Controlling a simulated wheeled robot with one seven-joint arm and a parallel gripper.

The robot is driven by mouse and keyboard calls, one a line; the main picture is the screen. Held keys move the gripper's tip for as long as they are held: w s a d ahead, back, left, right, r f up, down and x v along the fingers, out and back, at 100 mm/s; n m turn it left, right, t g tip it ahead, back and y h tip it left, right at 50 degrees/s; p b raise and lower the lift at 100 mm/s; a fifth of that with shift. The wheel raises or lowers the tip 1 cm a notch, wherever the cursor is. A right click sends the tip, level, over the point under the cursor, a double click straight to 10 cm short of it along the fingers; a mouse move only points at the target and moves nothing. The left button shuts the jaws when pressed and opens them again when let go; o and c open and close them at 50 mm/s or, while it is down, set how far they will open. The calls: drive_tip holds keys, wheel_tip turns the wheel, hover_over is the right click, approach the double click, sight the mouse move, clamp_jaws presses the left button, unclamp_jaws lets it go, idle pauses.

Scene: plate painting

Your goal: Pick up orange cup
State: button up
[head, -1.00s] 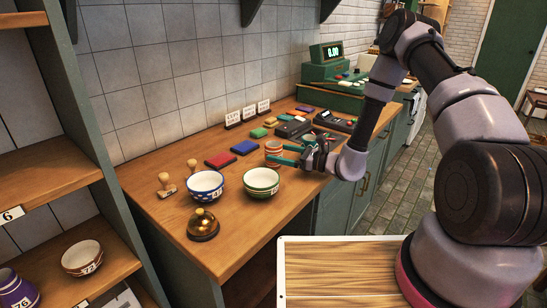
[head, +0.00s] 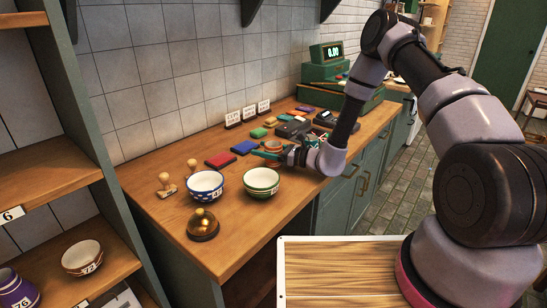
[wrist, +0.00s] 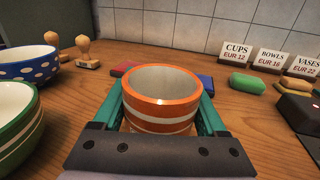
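The orange cup (wrist: 161,100), with white bands, stands upright on the wooden counter. It also shows in the head view (head: 273,145), partly hidden behind my gripper (head: 270,153). In the wrist view the cup stands between the two green fingers of my gripper (wrist: 161,108), one finger close along each side. The fingers are spread about the cup's width, and I cannot tell whether they touch it. The dark gripper body hides the cup's lower part.
A green striped bowl (head: 261,182) and a blue dotted bowl (head: 206,185) stand left of my gripper, with a brass bell (head: 203,225) in front. Stamps (head: 165,184), coloured pads (head: 245,147) and price signs (head: 248,113) sit along the wall. A green cash register (head: 335,80) stands at the back.

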drive_tip(key=shift+c, duration=1.2)
drive_tip(key=shift+r, duration=0.15)
